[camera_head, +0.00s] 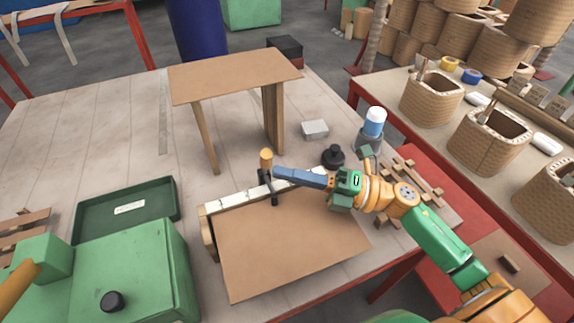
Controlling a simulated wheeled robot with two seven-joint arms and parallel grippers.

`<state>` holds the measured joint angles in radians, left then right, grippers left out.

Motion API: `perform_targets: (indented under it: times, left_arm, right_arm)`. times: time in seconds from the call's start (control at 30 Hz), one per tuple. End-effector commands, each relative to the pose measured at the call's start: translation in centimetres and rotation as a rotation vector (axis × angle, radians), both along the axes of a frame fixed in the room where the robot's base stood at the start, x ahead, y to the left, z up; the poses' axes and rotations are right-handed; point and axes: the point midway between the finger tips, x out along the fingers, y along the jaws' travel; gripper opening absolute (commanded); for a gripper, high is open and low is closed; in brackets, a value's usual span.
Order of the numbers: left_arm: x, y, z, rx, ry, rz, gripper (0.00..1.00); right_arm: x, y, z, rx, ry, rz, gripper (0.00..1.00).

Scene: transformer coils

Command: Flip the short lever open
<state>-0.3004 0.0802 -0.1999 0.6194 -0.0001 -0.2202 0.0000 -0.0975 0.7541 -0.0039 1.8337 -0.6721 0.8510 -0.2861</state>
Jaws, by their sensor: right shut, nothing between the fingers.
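A short lever with a dark metal body and a tan cylindrical knob (266,158) stands near the back edge of a brown sheet (285,245) on the table. The knob points up. My right gripper (277,173) reaches in from the right with its long blue-grey fingers shut and nothing between them. The fingertips are just right of the lever, below its knob; I cannot tell whether they touch it. A white segmented strip (235,197) runs along the sheet's back edge, partly behind the lever. My left gripper is not in view.
A small wooden stand (235,75) is behind the lever. A grey block (315,129), a black round knob (333,157) and a blue-white cylinder (374,122) are to its right. A green tray (125,208) and a green box (145,265) are at left.

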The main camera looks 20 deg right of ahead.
Motion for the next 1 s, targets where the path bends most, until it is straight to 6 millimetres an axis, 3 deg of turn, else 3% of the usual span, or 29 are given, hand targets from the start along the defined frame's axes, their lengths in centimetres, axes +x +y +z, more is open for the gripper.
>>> perform_targets:
  times: [0.47,1.0]
  left_arm:
    - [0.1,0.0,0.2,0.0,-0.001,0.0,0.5]
    - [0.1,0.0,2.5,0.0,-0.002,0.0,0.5]
  right_arm:
    - [0.5,0.1,0.2,0.0,0.004,0.0,0.0]
    - [1.1,0.1,1.0,-0.004,0.1,0.0,0.0]
